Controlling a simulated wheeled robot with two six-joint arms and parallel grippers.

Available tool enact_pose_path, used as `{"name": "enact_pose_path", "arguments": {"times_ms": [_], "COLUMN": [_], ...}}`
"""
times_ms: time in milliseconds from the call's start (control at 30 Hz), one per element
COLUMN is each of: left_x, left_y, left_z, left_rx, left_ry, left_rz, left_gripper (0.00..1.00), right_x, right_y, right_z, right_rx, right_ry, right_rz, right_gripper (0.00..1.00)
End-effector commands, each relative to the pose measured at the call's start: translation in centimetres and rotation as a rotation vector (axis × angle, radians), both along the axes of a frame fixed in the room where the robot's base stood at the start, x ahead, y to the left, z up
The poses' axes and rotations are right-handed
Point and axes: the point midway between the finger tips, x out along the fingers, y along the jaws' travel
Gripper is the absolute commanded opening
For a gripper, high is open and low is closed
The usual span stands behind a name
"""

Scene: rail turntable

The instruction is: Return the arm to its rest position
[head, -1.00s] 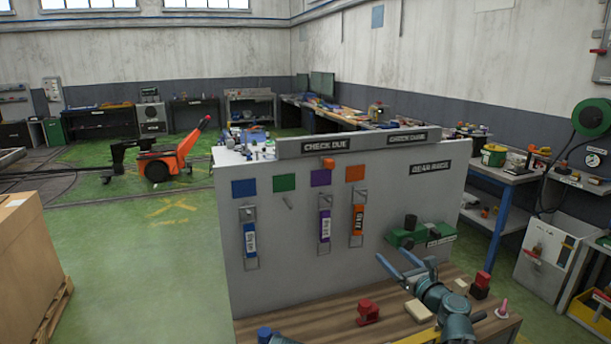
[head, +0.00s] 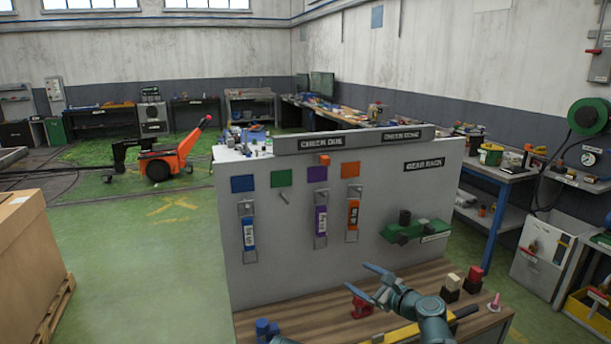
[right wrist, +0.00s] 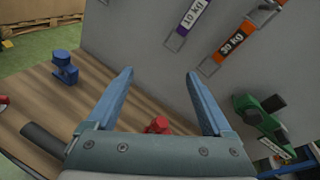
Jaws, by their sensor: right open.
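My right gripper (head: 373,284) is open and empty, held above the wooden bench top (head: 300,318) in front of the grey panel (head: 290,235). In the right wrist view its two blue fingers (right wrist: 157,88) are spread wide with nothing between the tips. Part of a red object (right wrist: 158,125) shows on the bench beyond the gripper; in the head view this red object (head: 358,308) is partly hidden by the hand. My left gripper is not in view.
A blue object (head: 265,328) sits at the bench's front left. Labelled tags, one blue (head: 249,233), one purple (head: 321,221) and one orange (head: 353,214), hang on the panel. A green device (head: 415,231) is mounted at its right. A yellow bar (head: 390,335) lies near the bench front.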

Motion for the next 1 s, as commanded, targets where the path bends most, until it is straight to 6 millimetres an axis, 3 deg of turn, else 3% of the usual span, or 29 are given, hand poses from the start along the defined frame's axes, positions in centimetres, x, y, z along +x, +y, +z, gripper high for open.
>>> {"name": "enact_pose_path", "arguments": {"times_ms": [167,233,400,533,700,833,1000], "left_x": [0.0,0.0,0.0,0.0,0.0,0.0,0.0], "left_y": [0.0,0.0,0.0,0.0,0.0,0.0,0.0], "left_z": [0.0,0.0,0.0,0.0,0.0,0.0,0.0], "left_rx": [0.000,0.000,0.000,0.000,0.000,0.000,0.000], "left_ry": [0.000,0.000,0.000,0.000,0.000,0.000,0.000], "left_rz": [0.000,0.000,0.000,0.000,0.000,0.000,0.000], "left_gripper": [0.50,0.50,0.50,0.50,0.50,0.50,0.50], "right_x": [-3.3,-5.5,-13.9,-20.1,-25.4,-27.2,-27.8], "right_y": [5.8,8.4,13.6,13.8,11.5,10.0,9.2], "right_z": [-3.4,-5.4,-12.1,-15.9,-17.7,-17.8,-17.7], "right_rx": [-0.301,-0.467,-0.993,-1.333,-1.595,-1.683,-1.716], "right_ry": [-0.034,-0.058,-0.162,-0.242,-0.297,-0.305,-0.303], "right_rz": [0.219,0.354,0.864,1.293,1.749,1.955,2.049], "right_gripper": [0.85,0.85,0.85,0.85,0.85,0.85,0.85]}}
